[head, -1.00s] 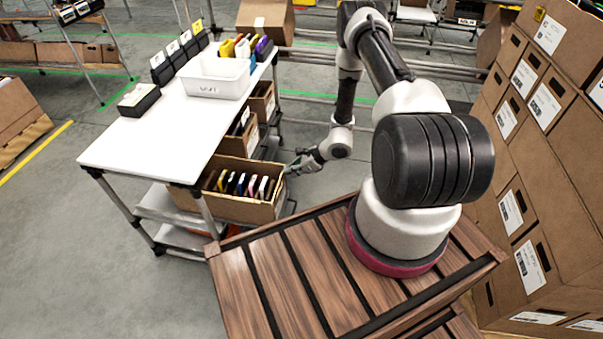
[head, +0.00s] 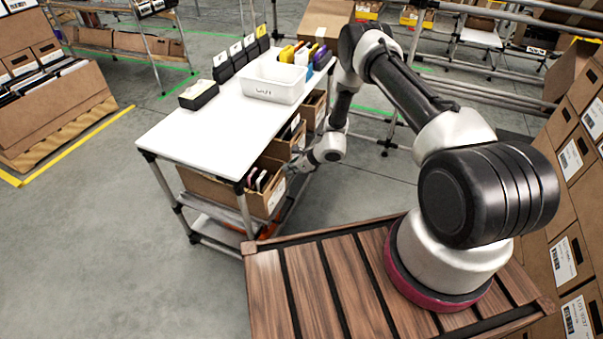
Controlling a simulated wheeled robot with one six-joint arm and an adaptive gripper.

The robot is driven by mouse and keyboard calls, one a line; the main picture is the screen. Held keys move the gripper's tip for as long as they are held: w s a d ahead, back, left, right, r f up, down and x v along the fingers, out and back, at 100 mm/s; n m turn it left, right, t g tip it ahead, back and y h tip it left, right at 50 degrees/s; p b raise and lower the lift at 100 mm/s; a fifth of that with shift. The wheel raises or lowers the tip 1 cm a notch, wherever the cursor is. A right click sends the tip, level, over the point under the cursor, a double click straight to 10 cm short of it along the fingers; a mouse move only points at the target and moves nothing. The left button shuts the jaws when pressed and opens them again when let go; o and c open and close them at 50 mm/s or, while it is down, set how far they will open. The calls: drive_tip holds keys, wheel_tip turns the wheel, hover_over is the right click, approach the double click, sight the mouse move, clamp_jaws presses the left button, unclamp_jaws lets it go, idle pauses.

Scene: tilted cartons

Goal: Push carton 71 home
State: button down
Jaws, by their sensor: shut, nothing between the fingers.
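A brown open-top carton (head: 262,204) sits on the shelf under the near end of the white table. Several coloured flat items stand in it, and most of its top is hidden under the tabletop. A white label shows on its outer face, but its number is too small to read, so I cannot confirm that it is carton 71. My gripper (head: 297,168) is shut and empty, at the carton's far right corner. Whether it touches the carton I cannot tell.
More cartons (head: 313,108) stand farther along the same shelf. The tabletop (head: 200,140) holds a white tub (head: 274,82), a black box (head: 198,95) and several black holders. Stacked cartons (head: 568,262) rise at right. The floor left of the table is clear.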

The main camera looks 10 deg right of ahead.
drive_tip(key=shift+w+a, duration=0.6)
drive_tip(key=shift+a, duration=0.2)
drive_tip(key=shift+w+a, duration=0.55)
drive_tip(key=shift+a, duration=0.2)
drive_tip(key=shift+r, duration=0.1)
